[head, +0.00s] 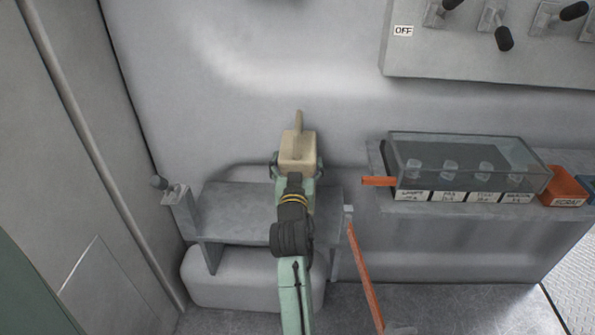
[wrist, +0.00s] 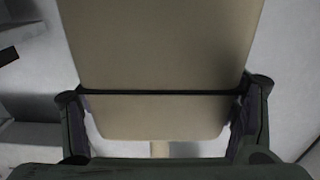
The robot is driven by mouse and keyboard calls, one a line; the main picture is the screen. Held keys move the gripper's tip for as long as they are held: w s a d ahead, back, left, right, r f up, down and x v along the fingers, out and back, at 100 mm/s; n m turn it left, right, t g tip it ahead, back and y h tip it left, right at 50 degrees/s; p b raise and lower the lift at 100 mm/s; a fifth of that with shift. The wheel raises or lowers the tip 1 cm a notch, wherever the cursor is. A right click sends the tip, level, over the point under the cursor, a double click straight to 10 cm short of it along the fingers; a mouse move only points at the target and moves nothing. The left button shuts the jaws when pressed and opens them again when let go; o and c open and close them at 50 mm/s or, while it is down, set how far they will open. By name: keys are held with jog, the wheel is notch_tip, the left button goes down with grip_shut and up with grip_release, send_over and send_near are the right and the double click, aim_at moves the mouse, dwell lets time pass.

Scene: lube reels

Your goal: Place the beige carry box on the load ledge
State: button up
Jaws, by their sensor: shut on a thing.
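The beige carry box (head: 297,147) is in the middle of the head view, with a narrow upright beige part on top. My gripper (head: 297,166) is shut on it, with one finger at each side. In the wrist view the box (wrist: 160,55) fills the middle between the fingers of my gripper (wrist: 163,98), and a dark seam crosses it. A grey metal ledge (head: 232,212) stands against the wall, left of and below the box in the picture. My arm hides part of the ledge. I cannot tell how high the box is above it.
An orange-red lever (head: 364,275) rises just right of the ledge. Farther right, a shelf holds a clear-lidded bin (head: 468,162) and an orange scrap bin (head: 566,186). A switch panel (head: 488,50) is on the wall. A small bracket (head: 174,192) is at the ledge's left end.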

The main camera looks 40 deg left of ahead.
jog(key=shift+f+p, duration=0.35)
jog(key=shift+f, duration=1.45)
jog(key=o, duration=1.9)
jog(key=shift+f, duration=0.15)
jog(key=shift+o, duration=0.2)
